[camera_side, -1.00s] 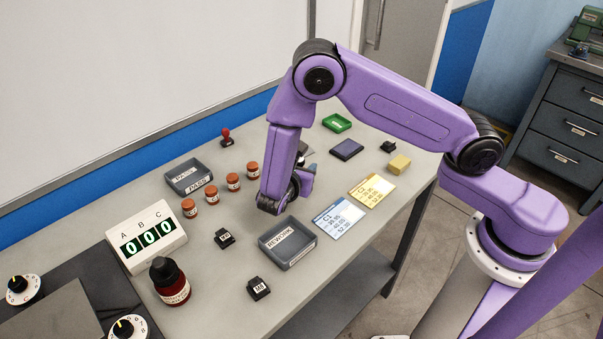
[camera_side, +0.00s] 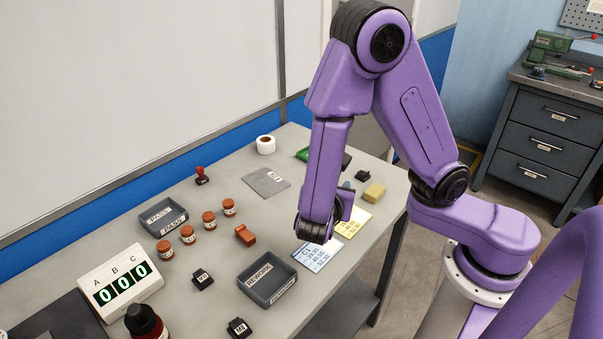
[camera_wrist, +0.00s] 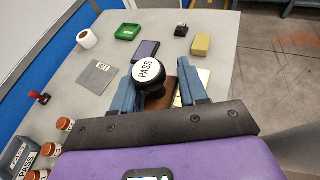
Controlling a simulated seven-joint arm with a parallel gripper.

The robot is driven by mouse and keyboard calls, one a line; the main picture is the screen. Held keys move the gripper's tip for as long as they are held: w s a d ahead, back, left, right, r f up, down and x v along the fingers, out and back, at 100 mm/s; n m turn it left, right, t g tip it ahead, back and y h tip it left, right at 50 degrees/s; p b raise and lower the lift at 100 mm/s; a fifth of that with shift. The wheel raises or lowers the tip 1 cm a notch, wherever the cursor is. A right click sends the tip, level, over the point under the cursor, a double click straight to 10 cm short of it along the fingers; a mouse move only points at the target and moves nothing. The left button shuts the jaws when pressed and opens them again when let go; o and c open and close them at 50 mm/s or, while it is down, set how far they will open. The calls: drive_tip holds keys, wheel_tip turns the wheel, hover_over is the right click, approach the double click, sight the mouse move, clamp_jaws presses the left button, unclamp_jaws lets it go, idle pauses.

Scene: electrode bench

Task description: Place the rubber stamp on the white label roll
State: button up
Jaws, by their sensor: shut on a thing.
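The rubber stamp (camera_wrist: 150,72) shows in the wrist view as a black round knob with a white PASS top, with brown parts beside and below it. My gripper (camera_wrist: 171,94) is shut on it, with a blue finger at each side. In the side view my gripper (camera_side: 325,225) hangs by the blue and yellow cards, and the stamp is hidden behind it. The white label roll (camera_side: 265,144) stands at the back of the bench by the wall, well apart from my gripper. It also shows at the upper left of the wrist view (camera_wrist: 87,39).
A grey plate (camera_side: 265,182) lies in front of the roll. A red-handled item (camera_side: 201,175) stands left of it. A green tray (camera_wrist: 128,32) is right of the roll. Orange jars, an orange-brown block (camera_side: 245,235) and the REWORK tray (camera_side: 267,280) stand nearer.

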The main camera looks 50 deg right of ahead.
drive_tip(key=s+d+f+m+g, duration=0.2)
drive_tip(key=s+f+m+g, duration=0.1)
drive_tip(key=s+m+g, duration=0.8)
drive_tip(key=w+a+m+g+y, duration=0.1)
drive_tip(key=a+m+g+y, duration=0.4)
drive_tip(key=m+g+y, duration=0.4)
drive_tip(key=w+a+r+m+t+y, duration=0.1)
drive_tip(key=w+a+m+t+y, duration=0.1)
drive_tip(key=w+m+t+y, duration=0.5)
drive_tip(key=w+a+m+t+y, duration=0.3)
drive_tip(key=w+m+t+y, duration=0.1)
drive_tip(key=w+m+y, duration=0.65)
drive_tip(key=w+d+r+m+t+h, duration=0.3)
drive_tip(key=w+d+m+t+h, duration=0.1)
drive_tip(key=w+d+m+t, duration=0.6)
drive_tip(key=w+d+r+m+t+h, duration=0.4)
drive_tip(key=w+d+m, duration=0.35)
drive_tip(key=d, duration=0.55)
drive_tip(key=t, duration=0.1)
hover_over(265, 139)
drive_tip(key=shift+h, duration=0.25)
drive_tip(key=f, duration=0.9)
drive_tip(key=shift+s+f, duration=0.25)
drive_tip(key=shift+f, duration=0.1)
drive_tip(key=shift+w+d+f, duration=0.1)
drive_tip(key=shift+w+f, duration=0.05)
drive_tip(key=shift+f, duration=0.1)
drive_tip(key=shift+w+f, duration=0.1)
drive_tip(key=shift+f, duration=1.55)
